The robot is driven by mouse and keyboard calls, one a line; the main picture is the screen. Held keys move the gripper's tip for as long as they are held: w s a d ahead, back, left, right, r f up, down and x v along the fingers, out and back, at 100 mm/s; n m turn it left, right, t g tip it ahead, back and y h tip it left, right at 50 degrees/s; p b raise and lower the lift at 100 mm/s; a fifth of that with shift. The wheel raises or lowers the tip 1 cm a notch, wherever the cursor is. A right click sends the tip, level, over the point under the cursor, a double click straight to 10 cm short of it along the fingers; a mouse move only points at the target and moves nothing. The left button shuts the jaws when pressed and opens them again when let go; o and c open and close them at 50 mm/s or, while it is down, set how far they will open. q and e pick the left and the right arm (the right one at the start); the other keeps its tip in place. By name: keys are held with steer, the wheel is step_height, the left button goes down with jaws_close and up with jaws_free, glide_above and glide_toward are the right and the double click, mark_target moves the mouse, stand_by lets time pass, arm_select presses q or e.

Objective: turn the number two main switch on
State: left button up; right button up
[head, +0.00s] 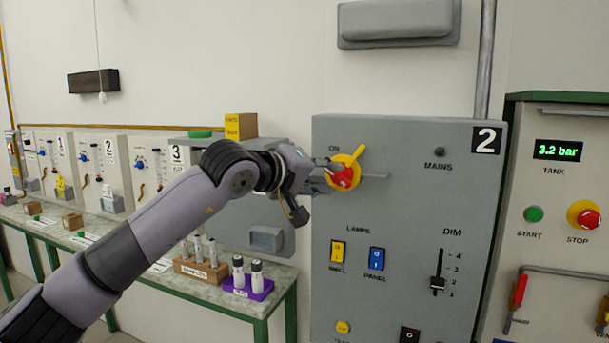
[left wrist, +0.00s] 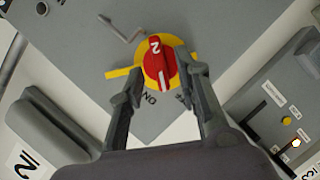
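The number two main switch (head: 341,176) is a red knob on a yellow disc with a yellow tab, on the grey panel marked 2 (head: 396,200). ON is printed at its upper left in the head view. In the left wrist view the knob (left wrist: 158,60) bears a white 2 and a white line near the printed ON. My left gripper (head: 324,172) is at the switch. Its fingers (left wrist: 163,78) stand on either side of the knob, very close; I cannot tell whether they press on it. The MAINS lamp (head: 439,152) looks dark. My right gripper is out of view.
A grey bracket (head: 374,176) sticks out beside the switch. Lamp rockers (head: 337,252) and a DIM slider (head: 438,284) are lower on the panel. A tank cabinet (head: 559,195) stands at right. A bench (head: 275,292) at left holds a purple rack (head: 262,291) of bottles.

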arm_select(q)
steer(key=v, duration=1)
steer(key=shift+f, duration=0.1)
steer(key=shift+c, duration=0.3)
